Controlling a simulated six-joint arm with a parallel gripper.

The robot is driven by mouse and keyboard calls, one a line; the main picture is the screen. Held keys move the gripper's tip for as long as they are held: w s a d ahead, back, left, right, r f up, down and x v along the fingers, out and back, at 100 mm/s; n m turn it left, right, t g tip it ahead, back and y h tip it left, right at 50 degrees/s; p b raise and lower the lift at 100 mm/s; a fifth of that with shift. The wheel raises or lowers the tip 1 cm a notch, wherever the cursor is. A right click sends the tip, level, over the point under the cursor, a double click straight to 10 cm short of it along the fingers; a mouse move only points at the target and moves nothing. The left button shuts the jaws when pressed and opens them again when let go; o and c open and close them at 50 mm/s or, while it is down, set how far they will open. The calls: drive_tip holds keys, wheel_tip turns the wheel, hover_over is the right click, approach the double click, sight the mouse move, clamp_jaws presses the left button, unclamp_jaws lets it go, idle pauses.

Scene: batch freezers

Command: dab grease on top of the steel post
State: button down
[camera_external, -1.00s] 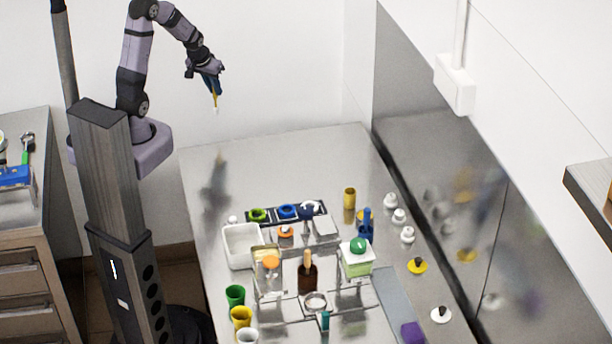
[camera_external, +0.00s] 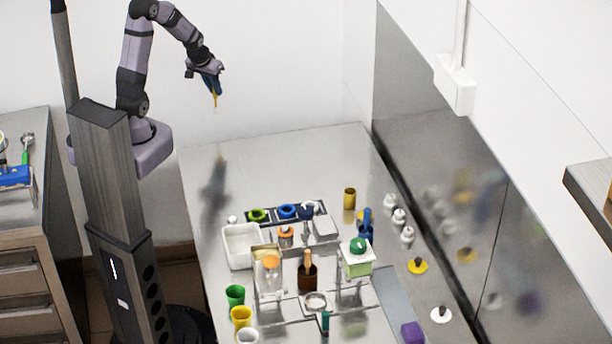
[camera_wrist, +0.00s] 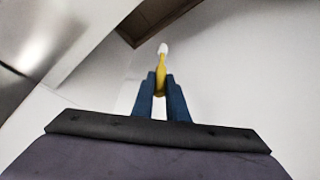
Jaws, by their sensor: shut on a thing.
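My gripper (camera_external: 213,84) is high above the back left of the steel table, far from the things on it. Its blue fingers (camera_wrist: 161,98) are shut on a slim yellow applicator (camera_wrist: 160,72) with a white tip. In the wrist view the applicator sticks out past the fingertips and its tip touches nothing. In the external view it points down. I cannot pick out the steel post for certain; small upright pieces on a yellow disc (camera_external: 417,266) and a white disc (camera_external: 440,314) stand at the right. I cannot tell which container holds grease.
A white bin (camera_external: 239,246), a brown bottle (camera_external: 307,277), a green-lidded container (camera_external: 357,260) and coloured cups (camera_external: 235,295) crowd the table's middle and front. Several whitish knobs (camera_external: 398,217) stand by the right wall. The table's back left is clear.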

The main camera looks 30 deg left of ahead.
drive_tip(key=w+d+r+m+t+h+p, duration=0.1)
drive_tip(key=w+d+m+h+p, duration=0.15)
drive_tip(key=d, duration=0.85)
drive_tip(key=w+d+m+h+p, duration=0.15)
drive_tip(key=d+m, duration=0.25)
drive_tip(key=d, duration=0.7)
drive_tip(key=w+d+r+m+t+h+p, duration=0.1)
drive_tip(key=w+d+m+p, duration=0.15)
drive_tip(key=d, duration=0.85)
drive_tip(key=s+d+m+g+h+p, duration=0.4)
drive_tip(key=s+d+m, duration=0.5)
drive_tip(key=s+d, duration=1.5)
drive_tip(key=d+f+h, duration=0.1)
drive_tip(key=d+h, duration=0.1)
drive_tip(key=d, duration=0.2)
drive_tip(key=shift+s+g, duration=0.3)
drive_tip(key=shift+g, duration=0.1)
drive_tip(key=shift+f+b, duration=1.75)
drive_tip(key=shift+f, duration=1.2)
drive_tip(key=shift+a+f+b, duration=0.1)
drive_tip(key=shift+f+b, duration=0.5)
drive_tip(key=shift+f, duration=0.1)
